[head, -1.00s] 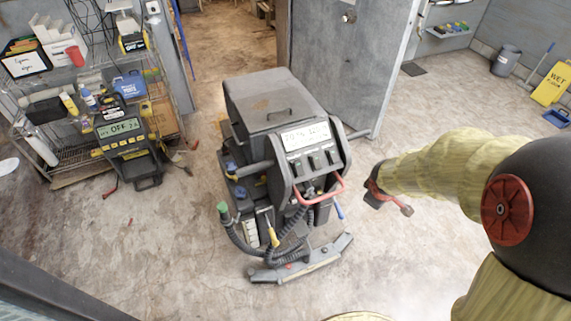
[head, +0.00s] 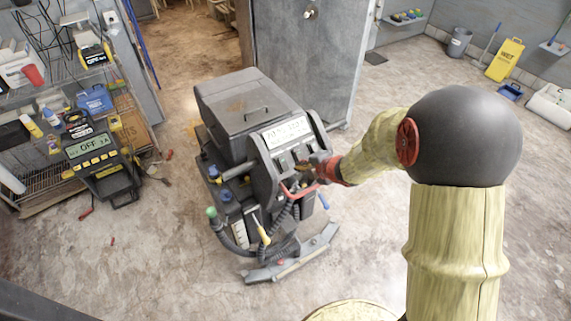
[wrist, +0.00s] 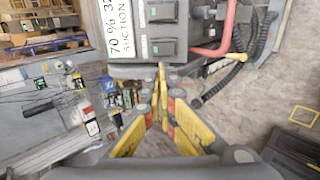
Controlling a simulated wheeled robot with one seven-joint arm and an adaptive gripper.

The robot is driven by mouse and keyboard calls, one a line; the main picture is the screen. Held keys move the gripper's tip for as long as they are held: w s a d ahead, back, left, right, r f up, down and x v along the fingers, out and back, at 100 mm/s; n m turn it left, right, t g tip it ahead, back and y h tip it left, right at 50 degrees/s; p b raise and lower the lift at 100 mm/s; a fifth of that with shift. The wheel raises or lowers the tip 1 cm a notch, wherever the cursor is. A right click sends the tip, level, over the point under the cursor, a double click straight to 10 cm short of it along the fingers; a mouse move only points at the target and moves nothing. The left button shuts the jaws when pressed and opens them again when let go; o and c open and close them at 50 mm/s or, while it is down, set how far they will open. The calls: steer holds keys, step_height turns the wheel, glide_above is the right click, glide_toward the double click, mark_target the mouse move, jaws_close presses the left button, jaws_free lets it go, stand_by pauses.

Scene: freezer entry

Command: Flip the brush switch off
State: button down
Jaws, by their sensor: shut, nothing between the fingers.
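The floor-cleaning machine (head: 250,105) stands mid-floor, with a slanted control panel carrying a white display and a row of dark switches. In the wrist view two dark rocker switches show, an upper one (wrist: 162,10) and a lower one (wrist: 162,47), beside small greenish labels too small to read. I cannot tell which is the brush switch or its position. My gripper (head: 312,172) is at the panel's right side in the head view and hides part of it. In the wrist view its yellow fingers (wrist: 162,78) are shut and empty, tips near the panel's edge; contact is unclear.
A red handle (wrist: 215,48) and dark hoses run close beside the panel. A wire shelf (head: 40,165) with supplies stands at left, with a yellow-black OFF-display unit (head: 95,155) before it. A grey door (head: 310,60) is behind the machine.

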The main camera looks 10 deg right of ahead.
mark_target(282, 163)
steer(key=shift+w+f, duration=0.1)
steer(key=b+x, duration=0.1)
steer(key=x, duration=1.2)
steer(key=shift+w+a+f, duration=0.1)
steer(key=shift+w+f, duration=0.15)
steer(key=shift+f, duration=0.05)
steer(key=shift+w+r+p, duration=0.1)
steer(key=shift+r+p, duration=0.05)
steer(key=shift+p, duration=0.35)
